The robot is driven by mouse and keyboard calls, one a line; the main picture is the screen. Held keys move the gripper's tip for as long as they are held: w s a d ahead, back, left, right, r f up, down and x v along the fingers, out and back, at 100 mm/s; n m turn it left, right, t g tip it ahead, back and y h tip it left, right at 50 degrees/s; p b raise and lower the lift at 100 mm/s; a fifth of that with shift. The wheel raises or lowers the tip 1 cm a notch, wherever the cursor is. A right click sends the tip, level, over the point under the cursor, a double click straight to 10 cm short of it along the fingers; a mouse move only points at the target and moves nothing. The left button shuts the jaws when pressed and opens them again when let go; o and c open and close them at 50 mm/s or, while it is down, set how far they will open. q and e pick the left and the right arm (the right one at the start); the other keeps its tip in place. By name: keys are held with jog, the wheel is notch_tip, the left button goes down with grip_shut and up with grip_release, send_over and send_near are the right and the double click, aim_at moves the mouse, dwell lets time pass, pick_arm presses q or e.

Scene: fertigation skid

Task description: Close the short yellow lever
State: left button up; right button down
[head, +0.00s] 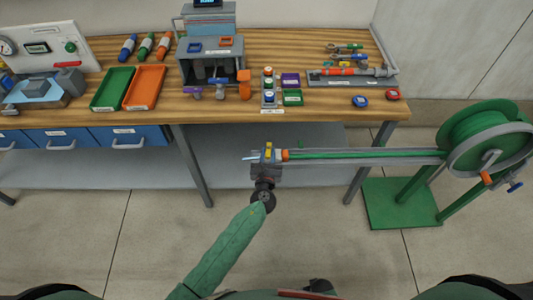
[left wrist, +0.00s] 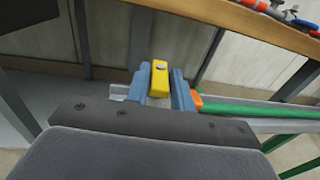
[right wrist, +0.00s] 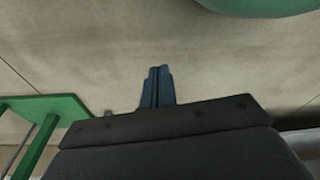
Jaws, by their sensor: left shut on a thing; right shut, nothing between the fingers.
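The short yellow lever (head: 268,152) is at the left end of the green hose's rail, in front of the bench. In the left wrist view the yellow lever (left wrist: 160,79) stands between the two blue fingers. My left gripper (head: 266,158) is shut on it; the fingers (left wrist: 161,88) flank it closely on both sides. The valve body under the lever is mostly hidden by my gripper. My right gripper (right wrist: 158,86) is shut with its blue fingers together and empty. It points over bare floor.
An orange fitting (head: 285,155) joins the green hose (head: 365,154), which runs right to a hose reel (head: 485,140) on a green stand. The wooden bench (head: 330,107) behind holds trays, bottles, tools and a grey box. Open floor lies in front.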

pick_arm(q)
jog(key=shift+d+n+y, duration=0.15)
jog(key=shift+n+y, duration=0.45)
jog(key=shift+y, duration=0.3)
pick_arm(e)
jog(key=shift+w+a+r, duration=0.1)
jog(key=shift+r, duration=0.3)
pick_arm(q)
jog(key=o, duration=0.9)
jog(key=shift+c, duration=0.2)
jog(key=shift+s+f+b, duration=0.1)
jog(key=shift+s+b, duration=0.25)
jog(key=shift+s, duration=0.1)
jog(key=s+b, duration=0.2)
jog(key=s, duration=0.5)
pick_arm(e)
notch_tip(320, 180, up, 6)
jog(key=w+a, duration=0.1)
jog(key=shift+w+a+g, duration=0.2)
jog(key=shift+a+g, duration=0.1)
jog(key=shift+a, duration=0.1)
pick_arm(q)
jog(key=shift+d+n, duration=0.1)
jog(key=shift+n, duration=0.2)
